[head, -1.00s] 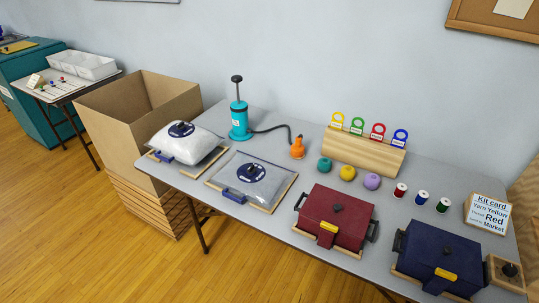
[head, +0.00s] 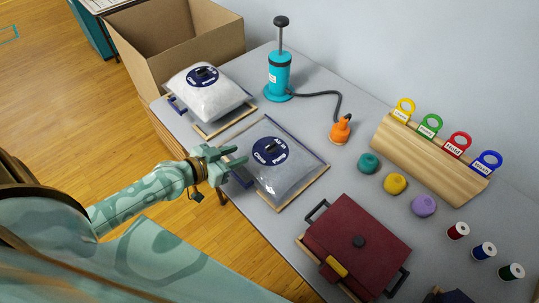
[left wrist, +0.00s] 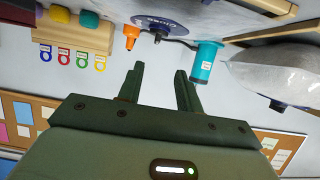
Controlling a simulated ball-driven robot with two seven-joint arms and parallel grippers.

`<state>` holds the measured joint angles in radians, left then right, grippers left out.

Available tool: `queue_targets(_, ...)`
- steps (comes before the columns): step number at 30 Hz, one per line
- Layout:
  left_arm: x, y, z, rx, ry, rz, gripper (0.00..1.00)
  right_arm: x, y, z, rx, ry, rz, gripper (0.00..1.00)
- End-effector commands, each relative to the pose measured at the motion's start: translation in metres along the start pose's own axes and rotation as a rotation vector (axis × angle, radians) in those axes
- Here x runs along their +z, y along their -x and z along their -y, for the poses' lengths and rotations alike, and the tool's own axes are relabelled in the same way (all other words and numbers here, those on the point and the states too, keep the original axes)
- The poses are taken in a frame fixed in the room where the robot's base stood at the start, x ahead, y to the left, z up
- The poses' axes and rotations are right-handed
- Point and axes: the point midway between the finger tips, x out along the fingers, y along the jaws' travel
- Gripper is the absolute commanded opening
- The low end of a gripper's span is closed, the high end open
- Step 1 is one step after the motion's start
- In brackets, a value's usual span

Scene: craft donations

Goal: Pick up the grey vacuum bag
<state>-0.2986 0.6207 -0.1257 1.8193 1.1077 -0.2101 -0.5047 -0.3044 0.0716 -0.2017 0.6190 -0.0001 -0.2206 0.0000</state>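The grey vacuum bag (head: 285,183) lies fairly flat on a wood-edged board on the table, with a round dark blue label and a black valve. A dark blue piece at its left edge is partly hidden by my left gripper. My left gripper (head: 238,156) is at the bag's left edge in the head view, fingers apart and empty; contact cannot be told. In the left wrist view the fingers (left wrist: 160,78) are also spread with nothing between them, and the bag's blue label (left wrist: 158,22) shows beyond them. My right gripper is not in view.
A puffy white bag (head: 208,102) lies behind-left, beside a cardboard box (head: 165,45). A teal pump (head: 279,75) with a hose to an orange nozzle (head: 340,130) stands behind. A dark red case (head: 355,240) sits to the right, near yarn balls and spools.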

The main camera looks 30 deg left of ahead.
Motion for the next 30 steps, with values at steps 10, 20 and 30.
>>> queue_targets(10,0.001,-0.06,-0.001,0.0,0.001,0.001,0.35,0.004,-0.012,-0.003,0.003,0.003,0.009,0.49)
queue_targets(20,0.003,-0.105,-0.006,-0.001,0.004,0.001,0.35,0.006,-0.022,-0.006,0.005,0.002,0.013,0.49)
queue_targets(30,0.002,-0.112,-0.006,0.0,0.0,0.002,0.3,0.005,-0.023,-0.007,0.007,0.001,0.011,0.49)
